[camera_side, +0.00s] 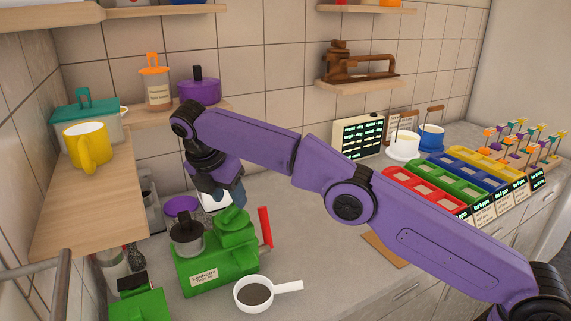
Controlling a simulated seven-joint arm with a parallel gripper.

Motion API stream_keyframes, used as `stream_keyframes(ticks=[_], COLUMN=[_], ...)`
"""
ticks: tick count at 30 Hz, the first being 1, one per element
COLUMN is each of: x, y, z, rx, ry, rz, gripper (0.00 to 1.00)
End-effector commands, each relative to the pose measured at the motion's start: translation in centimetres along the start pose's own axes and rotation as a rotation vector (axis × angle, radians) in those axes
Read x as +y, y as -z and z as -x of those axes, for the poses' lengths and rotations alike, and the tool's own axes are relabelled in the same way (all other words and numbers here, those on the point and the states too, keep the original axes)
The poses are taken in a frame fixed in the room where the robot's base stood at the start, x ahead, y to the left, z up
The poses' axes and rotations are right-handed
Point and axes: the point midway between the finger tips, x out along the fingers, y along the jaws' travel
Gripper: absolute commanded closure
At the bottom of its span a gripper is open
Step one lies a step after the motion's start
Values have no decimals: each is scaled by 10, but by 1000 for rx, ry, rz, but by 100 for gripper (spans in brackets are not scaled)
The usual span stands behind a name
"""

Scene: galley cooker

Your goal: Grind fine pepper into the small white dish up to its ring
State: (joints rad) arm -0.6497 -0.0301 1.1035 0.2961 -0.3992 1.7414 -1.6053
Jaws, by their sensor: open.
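A green grinder (215,265) with a pale label stands on the counter. A dark-lidded grey cup (187,238) sits on its left side and a rounded green part (236,232) on its right. A red upright lever (265,228) stands at its right. A small white dish (285,287) with a handle sits in front of the grinder; dark grey matter shows inside, and no ring can be made out. My gripper (230,194) is open, pointing down above and behind the green rounded part. Whether it touches anything is hidden. A white object (212,204) shows partly behind it.
A purple dish (182,206) lies behind the grinder. Another green device (140,303) is at the lower left. A wooden shelf (85,205) with a yellow mug (87,145) juts in at left. Coloured trays (425,190) line the right counter. My arm crosses above the middle.

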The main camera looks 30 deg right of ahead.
Motion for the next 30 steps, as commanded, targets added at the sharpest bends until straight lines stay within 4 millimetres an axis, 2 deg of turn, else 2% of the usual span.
stream_keyframes(ticks=[11,22,30], x=[-4,-18,-42], y=[-5,-9,-19], z=[11,25,54], rx=[0,1,1], ry=[-1,0,-4], rz=[0,0,-1], gripper=[52,52,52])
